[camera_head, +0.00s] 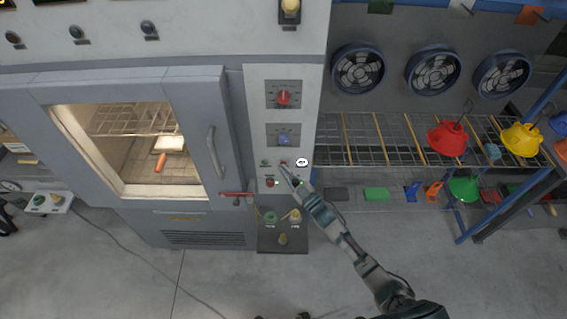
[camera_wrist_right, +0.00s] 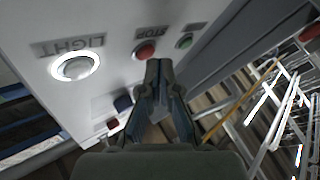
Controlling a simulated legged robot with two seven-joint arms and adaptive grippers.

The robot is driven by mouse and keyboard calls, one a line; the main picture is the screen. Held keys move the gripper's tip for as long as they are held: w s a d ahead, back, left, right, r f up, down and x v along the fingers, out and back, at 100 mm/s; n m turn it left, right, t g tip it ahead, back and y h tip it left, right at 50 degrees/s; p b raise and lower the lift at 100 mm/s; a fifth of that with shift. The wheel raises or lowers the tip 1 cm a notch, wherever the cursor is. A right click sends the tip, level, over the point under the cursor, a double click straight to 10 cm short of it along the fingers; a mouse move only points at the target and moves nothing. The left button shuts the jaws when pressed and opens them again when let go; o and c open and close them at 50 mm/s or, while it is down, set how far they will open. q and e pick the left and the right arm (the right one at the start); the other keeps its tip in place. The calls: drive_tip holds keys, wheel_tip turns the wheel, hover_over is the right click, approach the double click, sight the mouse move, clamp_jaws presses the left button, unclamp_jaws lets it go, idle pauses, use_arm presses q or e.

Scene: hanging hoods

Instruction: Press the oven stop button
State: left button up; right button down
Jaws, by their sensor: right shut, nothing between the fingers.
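The red stop button (camera_wrist_right: 146,50), labelled STOP, is on the pale panel in the right wrist view. It sits between the lit white LIGHT button (camera_wrist_right: 75,67) and a green button (camera_wrist_right: 184,41). In the head view the small red stop button (camera_head: 283,162) is on the lower part of the oven's control panel (camera_head: 306,112). My right gripper (camera_head: 287,172) is shut and empty, its tips just below that button. In the right wrist view my right gripper's tips (camera_wrist_right: 158,65) appear close beside the red button; contact cannot be told. My left gripper is not in view.
The oven door (camera_head: 85,170) with its handle (camera_head: 214,152) is left of the panel. A red knob (camera_head: 283,97) and blue switch (camera_head: 284,139) are above the buttons. A wire rack (camera_head: 385,150) with hanging hoods (camera_head: 447,138) stands to the right.

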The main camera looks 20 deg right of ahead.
drive_tip(key=shift+s+a, duration=0.1)
drive_tip(key=shift+s, duration=0.25)
drive_tip(key=s+p, duration=0.1)
drive_tip(key=s, duration=0.1)
drive_tip(key=s+a+p, duration=0.1)
drive_tip(key=s, duration=0.1)
drive_tip(key=shift+s+a+p, duration=0.2)
drive_tip(key=shift+s+p, duration=0.2)
idle(0.8)
